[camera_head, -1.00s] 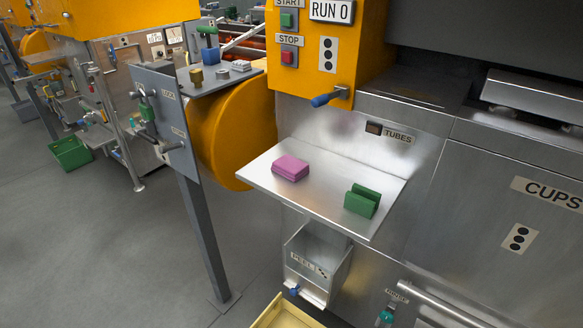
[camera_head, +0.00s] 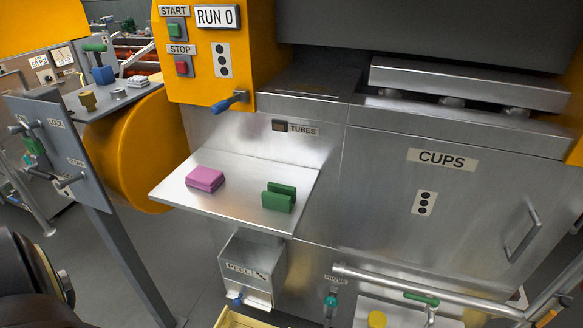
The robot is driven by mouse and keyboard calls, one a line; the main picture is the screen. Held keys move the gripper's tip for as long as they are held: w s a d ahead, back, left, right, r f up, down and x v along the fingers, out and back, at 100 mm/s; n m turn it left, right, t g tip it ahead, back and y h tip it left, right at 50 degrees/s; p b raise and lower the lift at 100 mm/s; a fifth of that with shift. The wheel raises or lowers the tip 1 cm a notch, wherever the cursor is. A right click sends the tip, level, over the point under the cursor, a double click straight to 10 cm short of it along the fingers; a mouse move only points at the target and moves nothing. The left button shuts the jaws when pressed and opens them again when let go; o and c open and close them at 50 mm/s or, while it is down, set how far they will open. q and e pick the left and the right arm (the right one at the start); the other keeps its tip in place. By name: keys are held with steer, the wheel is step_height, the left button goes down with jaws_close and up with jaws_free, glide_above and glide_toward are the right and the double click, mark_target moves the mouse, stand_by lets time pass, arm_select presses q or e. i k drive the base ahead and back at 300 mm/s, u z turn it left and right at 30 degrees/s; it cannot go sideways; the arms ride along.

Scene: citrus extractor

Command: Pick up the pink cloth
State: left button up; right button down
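The pink cloth (camera_head: 205,179) is a folded block lying on the left part of a metal shelf (camera_head: 235,170) on the front of the machine. A green block-like holder with a slot (camera_head: 279,197) stands to its right on the same shelf, apart from it. Nothing touches the cloth from above. Neither of my grippers shows in the view. A dark rounded part at the lower left edge looks like part of my own arm, but its gripper is out of the picture.
A blue-handled lever (camera_head: 228,102) sticks out above the shelf. A grey upright panel with handles (camera_head: 62,150) stands at the left. The PEEL bin (camera_head: 252,270) hangs below the shelf. A metal rail (camera_head: 430,290) runs at the lower right. Space above the shelf is free.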

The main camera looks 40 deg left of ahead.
mark_target(206, 180)
steer(key=z, duration=1.8)
steer(key=k, duration=1.05)
steer(key=u, duration=1.8)
